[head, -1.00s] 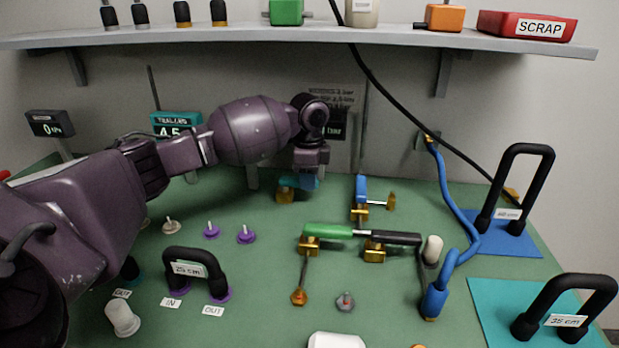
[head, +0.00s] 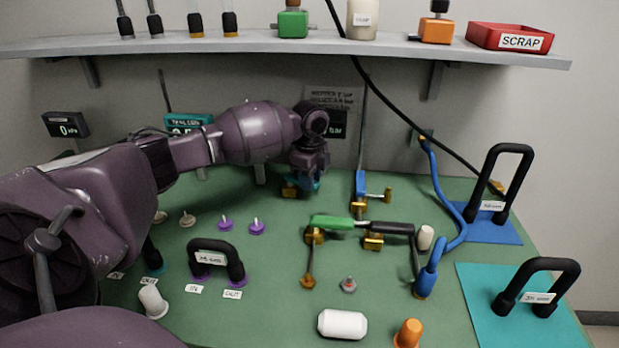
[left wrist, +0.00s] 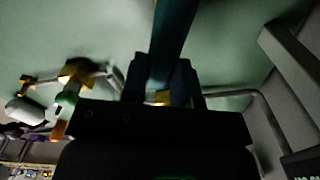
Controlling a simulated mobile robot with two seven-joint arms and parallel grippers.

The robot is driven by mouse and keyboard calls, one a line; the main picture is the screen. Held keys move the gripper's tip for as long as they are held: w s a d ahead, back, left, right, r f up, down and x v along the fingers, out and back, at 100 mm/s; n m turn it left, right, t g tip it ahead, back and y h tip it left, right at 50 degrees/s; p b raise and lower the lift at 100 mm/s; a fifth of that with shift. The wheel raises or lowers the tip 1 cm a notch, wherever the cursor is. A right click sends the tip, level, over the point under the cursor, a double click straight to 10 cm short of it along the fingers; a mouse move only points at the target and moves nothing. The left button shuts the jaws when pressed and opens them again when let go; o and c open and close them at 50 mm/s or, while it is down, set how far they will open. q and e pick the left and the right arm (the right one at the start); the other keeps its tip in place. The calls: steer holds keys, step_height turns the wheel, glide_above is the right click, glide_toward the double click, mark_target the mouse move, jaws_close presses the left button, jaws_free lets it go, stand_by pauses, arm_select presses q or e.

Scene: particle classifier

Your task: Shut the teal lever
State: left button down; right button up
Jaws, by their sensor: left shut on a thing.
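The teal lever (head: 307,185) sits on a brass valve (head: 289,190) at the back of the green bench, left of the blue-handled valve. My left gripper (head: 308,180) points down over it and is shut on it, hiding most of the handle. In the left wrist view the teal lever (left wrist: 172,45) runs up from between the fingers (left wrist: 162,88), with a little brass behind. The lever's exact angle is hard to tell. My right gripper is not in view.
A blue-handled valve (head: 360,187) stands close on the right. A green-handled valve (head: 332,222) on piping is in front. Purple knobs (head: 256,226) and a black handle (head: 215,258) lie nearer left. A shelf (head: 300,43) overhangs the back.

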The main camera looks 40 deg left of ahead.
arm_select(q)
steer(key=c, duration=0.9)
jaws_free()
steer(key=shift+r, duration=0.3)
step_height(320, 180, up, 6)
steer(key=shift+p, duration=0.75)
steer(key=shift+r, duration=0.4)
